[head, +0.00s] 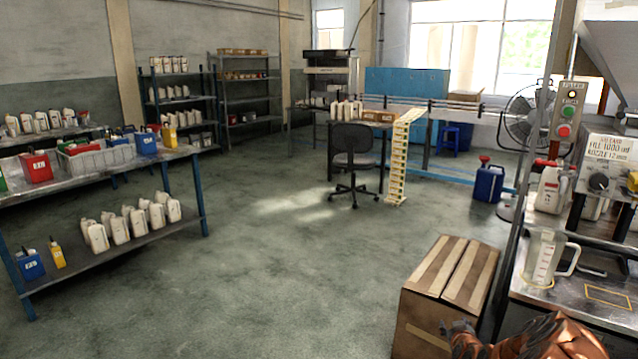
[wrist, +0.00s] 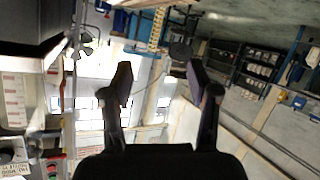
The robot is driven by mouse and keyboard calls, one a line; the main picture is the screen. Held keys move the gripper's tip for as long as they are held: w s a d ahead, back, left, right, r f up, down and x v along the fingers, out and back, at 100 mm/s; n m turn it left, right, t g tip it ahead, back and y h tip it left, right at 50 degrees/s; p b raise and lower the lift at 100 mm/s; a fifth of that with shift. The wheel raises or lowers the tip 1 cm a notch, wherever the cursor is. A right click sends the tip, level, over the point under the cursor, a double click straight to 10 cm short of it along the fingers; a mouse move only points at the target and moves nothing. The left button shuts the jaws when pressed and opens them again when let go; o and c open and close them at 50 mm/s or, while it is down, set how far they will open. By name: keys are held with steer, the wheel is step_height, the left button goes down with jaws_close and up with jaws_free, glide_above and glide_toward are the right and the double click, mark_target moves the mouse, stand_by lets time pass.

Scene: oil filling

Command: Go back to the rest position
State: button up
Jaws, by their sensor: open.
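My gripper (wrist: 160,85) is open and empty in the wrist view, its two dark fingers spread apart with only the far room behind them. In the head view my gripper (head: 462,338) shows at the bottom right, in front of a closed cardboard box (head: 447,285). My orange arm runs along the bottom edge there. I cannot tell from the head view whether the gripper touches the box. A clear measuring jug (head: 544,262) stands upright on the metal bench of the filling machine (head: 607,160), right of my gripper.
A two-level shelf table (head: 120,235) with bottles and cans stands at the left. An office chair (head: 355,165) stands mid-room, with a yellow rack (head: 403,158) beside it. A blue canister (head: 488,182) and a fan (head: 528,117) are at the right. The middle floor is clear.

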steer(key=a+r+n+g+y+p, duration=0.15)
steer(key=a+r+y, duration=0.25)
steer(key=a+r, duration=0.9)
steer(key=s+a+r+n+g+y+p, duration=0.15)
steer(key=s+a+r+g, duration=0.45)
steer(key=s+a, duration=0.7)
steer(key=s+r+m+g+p, duration=0.1)
steer(key=s+r, duration=0.3)
steer(key=s, duration=1)
steer(key=s+r+m+g+h+p, duration=0.1)
steer(key=s+r+g, duration=0.3)
steer(key=s, duration=0.9)
steer(key=s+r+m+g+h+p, duration=0.1)
steer(key=s+r+g+p, duration=0.1)
steer(key=s, duration=1.2)
step_height(320, 180, up, 3)
steer(key=shift+s+d+f+m+p, duration=0.1)
steer(key=shift+s+d+m+p, duration=0.3)
steer(key=shift+p, duration=0.3)
